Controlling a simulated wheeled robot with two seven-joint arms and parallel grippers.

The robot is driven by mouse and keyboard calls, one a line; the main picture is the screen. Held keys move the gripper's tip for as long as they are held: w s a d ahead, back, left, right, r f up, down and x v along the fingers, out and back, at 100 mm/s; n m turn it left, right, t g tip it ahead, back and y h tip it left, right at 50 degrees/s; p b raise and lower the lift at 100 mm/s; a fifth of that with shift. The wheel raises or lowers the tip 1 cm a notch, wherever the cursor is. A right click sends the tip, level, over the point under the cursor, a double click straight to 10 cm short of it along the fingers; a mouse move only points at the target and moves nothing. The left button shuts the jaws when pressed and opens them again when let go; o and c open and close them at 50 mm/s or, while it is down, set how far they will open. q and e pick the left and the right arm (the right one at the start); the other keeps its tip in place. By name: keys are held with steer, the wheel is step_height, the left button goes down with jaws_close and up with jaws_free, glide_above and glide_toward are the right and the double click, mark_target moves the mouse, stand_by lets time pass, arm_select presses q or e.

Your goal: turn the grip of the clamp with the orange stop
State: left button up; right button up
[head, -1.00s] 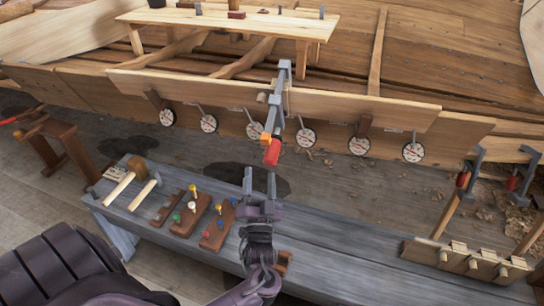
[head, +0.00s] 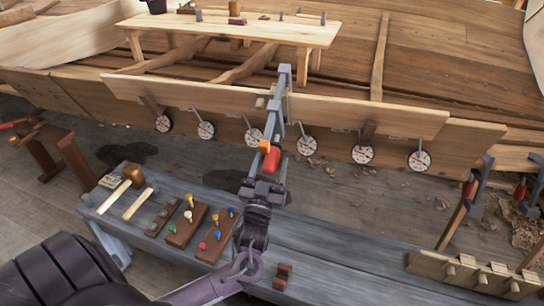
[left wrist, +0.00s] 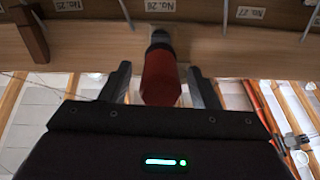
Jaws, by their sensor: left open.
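The clamp (head: 284,88) with a grey bar sits over the upper edge of the hull plank. Its orange stop (head: 265,145) is just above its red grip (head: 272,161). My left gripper (head: 267,168) is open below the grip, with its fingers pointing up at it. In the left wrist view the red grip (left wrist: 161,80) stands between the two open fingers, with a visible gap on each side. I cannot see either finger touching it. The orange stop does not show in the left wrist view. My right gripper is not in view.
Several round dials (head: 307,145) hang along the plank (head: 370,112) on both sides of the clamp. A grey bench (head: 340,250) below bears a mallet (head: 122,192) and peg boards (head: 186,224).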

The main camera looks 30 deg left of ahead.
arm_select(q)
steer(key=shift+w+a+r+h, duration=0.15)
steer(key=shift+w, duration=0.25)
steer(key=shift+w+a+r+h, duration=0.1)
steer(key=shift+w+r+h, duration=0.05)
steer(key=shift+w, duration=0.35)
steer(key=c, duration=1)
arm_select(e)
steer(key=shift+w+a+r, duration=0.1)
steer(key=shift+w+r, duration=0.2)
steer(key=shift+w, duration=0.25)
arm_select(q)
steer(key=shift+r+m+p, duration=0.1)
steer(key=shift+m+p, duration=0.2)
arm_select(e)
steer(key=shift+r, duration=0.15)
arm_select(q)
steer(key=m+p, duration=0.2)
steer(key=m, duration=0.1)
steer(key=shift+r, duration=0.1)
steer(key=shift+m+p, duration=1.05)
steer(key=shift+m, duration=1.45)
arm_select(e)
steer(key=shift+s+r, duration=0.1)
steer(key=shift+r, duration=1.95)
